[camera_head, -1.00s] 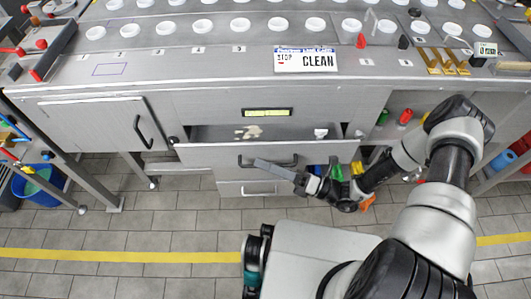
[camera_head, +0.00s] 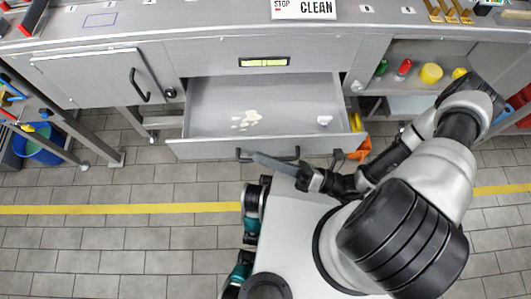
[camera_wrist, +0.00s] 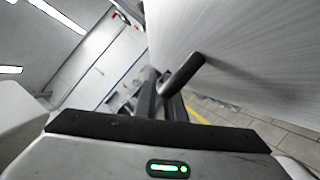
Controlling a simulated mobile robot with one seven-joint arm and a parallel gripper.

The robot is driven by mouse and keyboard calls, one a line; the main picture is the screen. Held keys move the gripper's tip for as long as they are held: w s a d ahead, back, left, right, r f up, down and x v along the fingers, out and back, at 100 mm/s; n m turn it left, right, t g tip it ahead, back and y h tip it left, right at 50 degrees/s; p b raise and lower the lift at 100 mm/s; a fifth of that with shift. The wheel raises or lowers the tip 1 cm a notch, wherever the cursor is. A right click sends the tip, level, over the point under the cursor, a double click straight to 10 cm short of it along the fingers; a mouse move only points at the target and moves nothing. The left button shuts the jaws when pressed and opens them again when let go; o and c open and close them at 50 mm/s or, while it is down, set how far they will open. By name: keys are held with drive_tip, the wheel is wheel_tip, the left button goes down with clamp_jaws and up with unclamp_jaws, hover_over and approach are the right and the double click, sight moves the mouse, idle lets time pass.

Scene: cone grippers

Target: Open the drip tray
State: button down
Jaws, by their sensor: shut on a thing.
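The drip tray (camera_head: 200,103) is a grey metal drawer under the counter, pulled well out in the head view. Pale spots of spilled liquid and a small white lump lie on its floor. Its front panel (camera_head: 205,150) carries a dark bar handle (camera_head: 243,155), which also shows in the wrist view (camera_wrist: 185,72).
A closed cabinet door (camera_head: 95,75) with a dark handle is left of the tray. Open shelves with a red cup (camera_head: 404,67) and a yellow cup (camera_head: 431,73) are at right. A blue bucket (camera_head: 38,148) stands far left. Tiled floor with a yellow line (camera_head: 130,209) lies in front.

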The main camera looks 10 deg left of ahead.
drive_tip(key=c, duration=2.1)
unclamp_jaws()
drive_tip(key=v, duration=1.7)
drive_tip(key=shift+w+d+f, duration=0.1)
drive_tip(key=shift+d+f, duration=0.05)
drive_tip(key=shift+d, duration=0.05)
